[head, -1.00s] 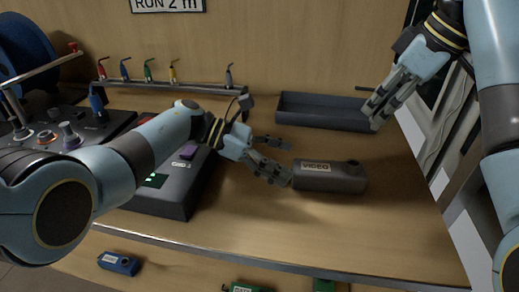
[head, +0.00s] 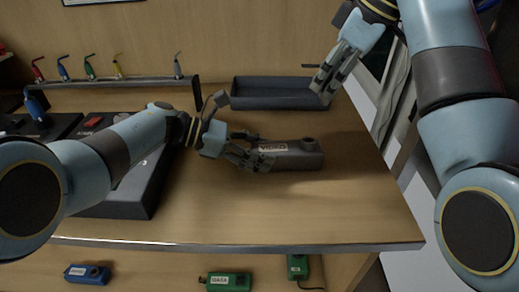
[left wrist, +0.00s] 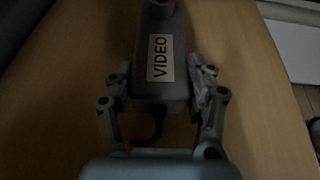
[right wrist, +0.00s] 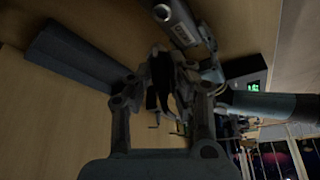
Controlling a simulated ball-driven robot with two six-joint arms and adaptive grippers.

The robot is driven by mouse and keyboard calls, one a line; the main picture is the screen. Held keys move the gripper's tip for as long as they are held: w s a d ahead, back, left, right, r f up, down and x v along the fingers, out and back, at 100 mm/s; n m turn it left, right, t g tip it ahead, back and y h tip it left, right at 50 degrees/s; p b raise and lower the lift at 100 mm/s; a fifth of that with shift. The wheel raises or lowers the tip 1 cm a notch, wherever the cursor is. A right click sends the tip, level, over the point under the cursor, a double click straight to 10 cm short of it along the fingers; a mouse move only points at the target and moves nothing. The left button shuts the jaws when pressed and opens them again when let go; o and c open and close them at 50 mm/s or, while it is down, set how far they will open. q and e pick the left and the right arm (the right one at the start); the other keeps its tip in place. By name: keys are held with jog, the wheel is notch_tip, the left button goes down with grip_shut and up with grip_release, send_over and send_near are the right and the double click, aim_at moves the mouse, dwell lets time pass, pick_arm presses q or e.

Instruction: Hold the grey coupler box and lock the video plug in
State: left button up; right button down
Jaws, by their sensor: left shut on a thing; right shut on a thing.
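The grey coupler box (head: 299,160), labelled VIDEO, lies on the bench with a round socket on top at its right end. It also shows in the left wrist view (left wrist: 178,75), with a short dark cable at its near end. My left gripper (head: 262,150) is shut on the box's left end, one finger along each side. My right gripper (head: 324,88) is raised to the upper right of the box, apart from it. It is shut on a dark plug (right wrist: 161,72), probably the video plug; the fingers partly hide it.
A dark open tray (head: 265,103) stands behind the box. A rack (head: 120,82) with several coloured plugs and a dark console (head: 125,195) are at left. Blue (head: 87,273) and green (head: 226,281) boxes sit below the bench's front edge. The bench front is clear.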

pick_arm(q)
jog(key=c, duration=0.4)
jog(key=o, duration=1.2)
jog(key=shift+o, duration=0.2)
jog(key=shift+a, duration=0.1)
